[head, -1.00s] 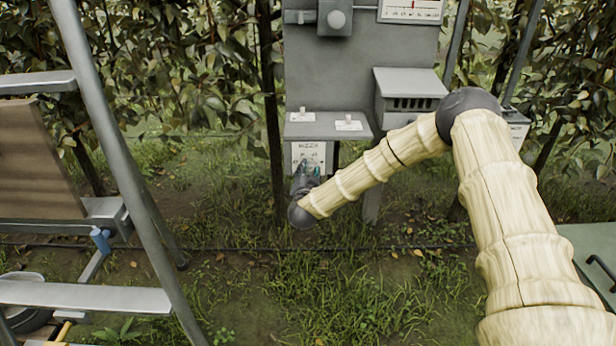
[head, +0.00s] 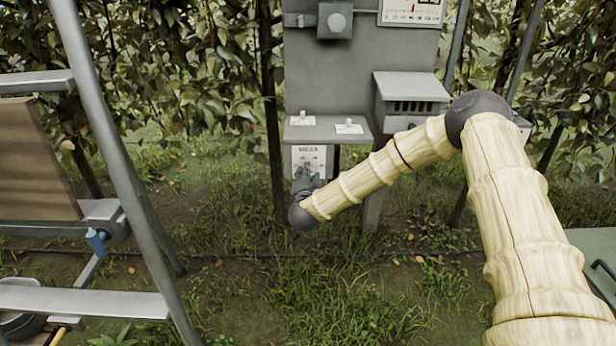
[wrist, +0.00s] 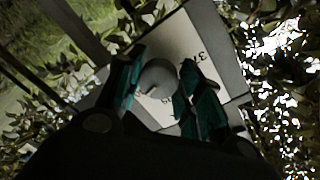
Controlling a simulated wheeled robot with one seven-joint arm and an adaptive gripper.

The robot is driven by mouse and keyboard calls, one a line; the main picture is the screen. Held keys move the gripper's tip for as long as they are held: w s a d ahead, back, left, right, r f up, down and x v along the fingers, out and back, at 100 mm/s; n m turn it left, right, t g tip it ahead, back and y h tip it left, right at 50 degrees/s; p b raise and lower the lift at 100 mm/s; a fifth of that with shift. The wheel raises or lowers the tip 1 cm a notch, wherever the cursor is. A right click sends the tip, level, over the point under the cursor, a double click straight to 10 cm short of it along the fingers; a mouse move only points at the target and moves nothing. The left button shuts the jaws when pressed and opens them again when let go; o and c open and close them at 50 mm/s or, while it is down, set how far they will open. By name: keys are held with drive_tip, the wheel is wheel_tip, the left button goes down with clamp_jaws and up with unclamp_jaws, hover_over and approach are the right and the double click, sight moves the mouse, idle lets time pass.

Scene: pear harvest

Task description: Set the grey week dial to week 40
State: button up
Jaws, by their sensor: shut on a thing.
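The grey week dial (wrist: 158,80) is a round knob on a white plate (wrist: 205,62) with printed numbers; part of a number that looks like 37 shows beside it in the wrist view. My gripper (wrist: 160,92) has its teal-padded fingers on both sides of the dial and is shut on it. In the head view my gripper (head: 306,178) is small and in front of the white plate (head: 309,157) under the small shelf, and it hides the dial there. A short dark mark shows on the dial's face, but I cannot read which week it points to.
A metal ladder-like frame (head: 120,170) stands at the left. Leafy trees are behind; grass lies below.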

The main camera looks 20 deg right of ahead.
drive_tip(key=o, duration=1)
drive_tip(key=shift+s+d+f, duration=0.1)
drive_tip(key=shift+d, duration=0.05)
drive_tip(key=shift+a, duration=0.2)
drive_tip(key=f+v, duration=0.1)
drive_tip(key=v, duration=1)
drive_tip(key=shift+s+r, duration=0.4)
drive_tip(key=shift+r, duration=0.15)
drive_tip(key=shift+a, duration=0.15)
